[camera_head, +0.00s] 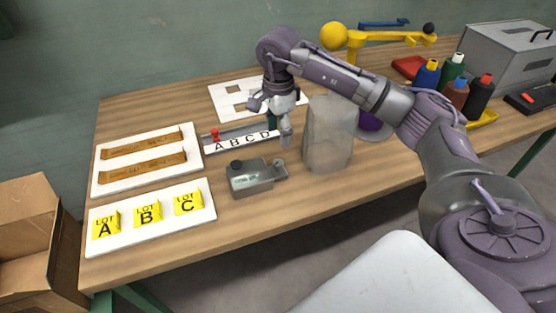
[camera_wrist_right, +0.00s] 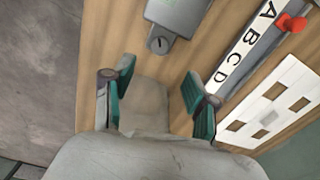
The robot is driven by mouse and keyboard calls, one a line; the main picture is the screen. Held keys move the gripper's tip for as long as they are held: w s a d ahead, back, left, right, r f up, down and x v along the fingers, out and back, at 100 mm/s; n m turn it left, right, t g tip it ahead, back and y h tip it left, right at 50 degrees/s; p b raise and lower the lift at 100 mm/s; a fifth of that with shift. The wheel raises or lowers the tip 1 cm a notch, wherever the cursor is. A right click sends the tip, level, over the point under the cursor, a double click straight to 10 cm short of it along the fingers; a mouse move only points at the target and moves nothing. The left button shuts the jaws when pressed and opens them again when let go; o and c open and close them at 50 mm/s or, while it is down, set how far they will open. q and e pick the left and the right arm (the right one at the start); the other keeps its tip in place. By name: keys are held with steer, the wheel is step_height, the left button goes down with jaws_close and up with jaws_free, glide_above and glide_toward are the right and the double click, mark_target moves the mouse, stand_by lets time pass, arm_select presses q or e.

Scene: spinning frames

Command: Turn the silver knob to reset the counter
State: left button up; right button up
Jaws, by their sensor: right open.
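The counter (camera_head: 250,180) is a small dark grey box with a pale display window and a black knob (camera_head: 236,165) on top. A grey round part, seemingly the silver knob (camera_head: 280,168), sticks out at its right end. In the right wrist view the counter (camera_wrist_right: 183,10) is cut by the top edge, and this part (camera_wrist_right: 160,41) shows a dark slot. My right gripper (camera_head: 270,120) is open and empty, above the table behind the counter. Its teal-padded fingers (camera_wrist_right: 158,95) are spread, with the knob ahead of them. My left gripper is not in view.
A lettered A–D rail (camera_head: 210,149) with a red slider lies behind. Yellow LOT blocks (camera_head: 148,214) stand on a white board at left. Bottles (camera_head: 453,68) stand at far right.

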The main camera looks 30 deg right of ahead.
mark_target(278, 162)
step_height(278, 162, down, 10)
steer(key=shift+a+f+p, duration=0.1)
steer(key=shift+p, duration=0.4)
jaws_close()
